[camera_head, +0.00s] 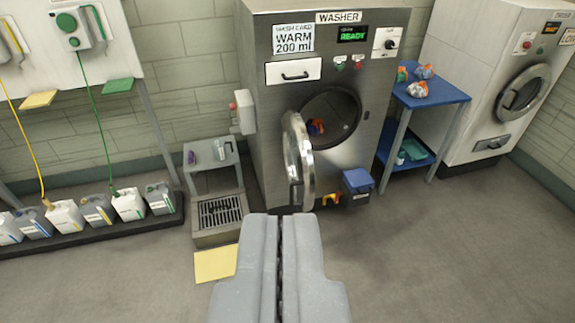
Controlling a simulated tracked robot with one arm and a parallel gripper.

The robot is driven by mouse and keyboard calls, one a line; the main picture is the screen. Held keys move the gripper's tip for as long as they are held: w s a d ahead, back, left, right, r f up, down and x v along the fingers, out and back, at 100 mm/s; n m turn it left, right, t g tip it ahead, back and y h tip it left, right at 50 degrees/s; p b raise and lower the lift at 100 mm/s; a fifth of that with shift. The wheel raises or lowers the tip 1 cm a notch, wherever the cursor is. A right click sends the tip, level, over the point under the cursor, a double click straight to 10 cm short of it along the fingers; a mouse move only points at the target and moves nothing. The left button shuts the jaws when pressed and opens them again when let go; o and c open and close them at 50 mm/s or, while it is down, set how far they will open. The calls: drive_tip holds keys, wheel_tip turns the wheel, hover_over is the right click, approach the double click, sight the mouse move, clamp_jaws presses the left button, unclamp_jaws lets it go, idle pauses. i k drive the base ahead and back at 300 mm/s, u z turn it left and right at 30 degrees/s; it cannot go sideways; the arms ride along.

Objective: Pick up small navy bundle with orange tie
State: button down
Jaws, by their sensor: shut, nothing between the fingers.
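A small dark blue and orange bundle (316,127) lies in the open drum of the washer (262,100); it is too small to make out its tie. Several small bundles with orange parts (418,89) sit on the blue side table (440,97); they look mostly grey-white and orange, one partly teal. My gripper (281,217) is shut and empty at the bottom centre, in front of the washer and well apart from every bundle. The washer's round door (298,160) stands open at the left of the drum opening.
A blue-lidded box (357,182) stands at the washer's front right. A grey stand (213,176) with a grated step is left of the washer. Several jugs (65,217) line the left wall. Floor at lower right is clear.

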sight(314, 128)
drive_tip(key=z, duration=0.1)
drive_tip(key=i, duration=1)
drive_tip(key=u, duration=0.1)
